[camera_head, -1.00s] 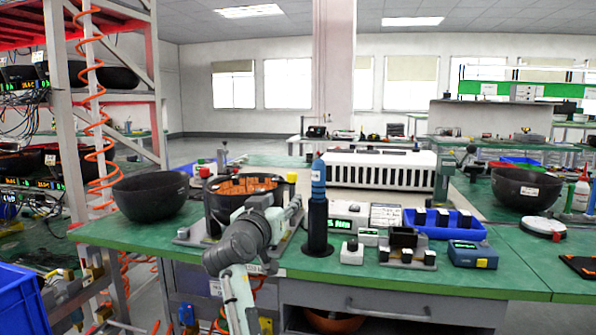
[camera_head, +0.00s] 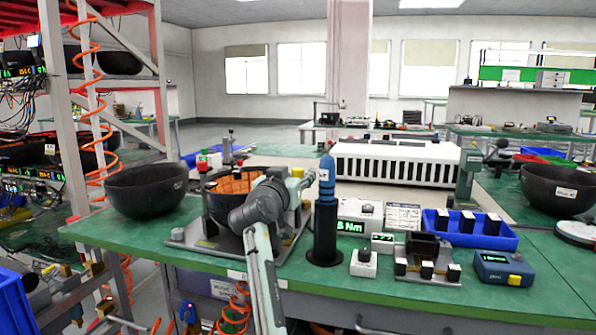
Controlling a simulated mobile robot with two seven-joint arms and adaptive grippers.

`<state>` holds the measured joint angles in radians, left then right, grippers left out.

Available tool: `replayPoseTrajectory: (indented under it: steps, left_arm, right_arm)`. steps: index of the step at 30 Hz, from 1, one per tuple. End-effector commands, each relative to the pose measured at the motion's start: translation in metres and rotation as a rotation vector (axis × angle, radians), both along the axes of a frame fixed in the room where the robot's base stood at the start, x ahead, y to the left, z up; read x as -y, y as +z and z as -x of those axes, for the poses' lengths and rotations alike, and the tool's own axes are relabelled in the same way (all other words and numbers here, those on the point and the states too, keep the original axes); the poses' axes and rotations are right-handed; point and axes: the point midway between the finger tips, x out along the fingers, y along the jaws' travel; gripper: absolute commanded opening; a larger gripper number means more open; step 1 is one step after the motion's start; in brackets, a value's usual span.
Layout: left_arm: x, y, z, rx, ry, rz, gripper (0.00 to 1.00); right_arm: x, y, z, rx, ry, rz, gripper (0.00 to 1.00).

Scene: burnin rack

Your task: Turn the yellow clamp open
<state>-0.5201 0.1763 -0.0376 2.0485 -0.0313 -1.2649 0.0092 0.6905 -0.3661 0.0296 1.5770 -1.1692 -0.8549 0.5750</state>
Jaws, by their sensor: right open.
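A round dark fixture with an orange inside (camera_head: 235,184) sits on a grey base plate (camera_head: 190,237) on the green bench. My right arm reaches up from the bottom of the picture, and its gripper (camera_head: 298,180) is at the fixture's right rim. The right gripper is open, seen small and from behind. The yellow clamp is at this right rim; the gripper and wrist largely cover it, so its angle and any contact cannot be told. My left gripper is not in view.
A blue bottle-shaped tool (camera_head: 327,185) stands upright in a black holder (camera_head: 324,236) close right of the gripper. A black bowl (camera_head: 146,190) stands left. A blue tray (camera_head: 490,235), a blue meter (camera_head: 503,268) and small devices fill the right. The front bench edge is mostly clear.

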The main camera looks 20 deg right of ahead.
Motion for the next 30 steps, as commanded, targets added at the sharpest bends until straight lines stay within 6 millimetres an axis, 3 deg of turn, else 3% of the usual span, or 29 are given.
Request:
replayPoseTrajectory:
  steps: [4, 13, 24, 30]
  left_arm:
    - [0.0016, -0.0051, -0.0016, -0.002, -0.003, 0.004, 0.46]
    - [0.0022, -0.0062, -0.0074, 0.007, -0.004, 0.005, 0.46]
    - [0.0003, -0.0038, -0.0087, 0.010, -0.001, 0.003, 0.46]
    - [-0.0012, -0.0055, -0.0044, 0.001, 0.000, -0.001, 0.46]
  right_arm:
    - [0.0074, 0.0008, -0.0111, 0.000, 0.000, 0.002, 0.46]
    - [0.0092, 0.0002, -0.0134, 0.001, 0.001, 0.001, 0.46]
    - [0.0090, 0.0000, -0.0132, 0.000, 0.000, 0.000, 0.01]
    - [0.0087, -0.0020, -0.0138, -0.001, -0.008, -0.001, 0.00]
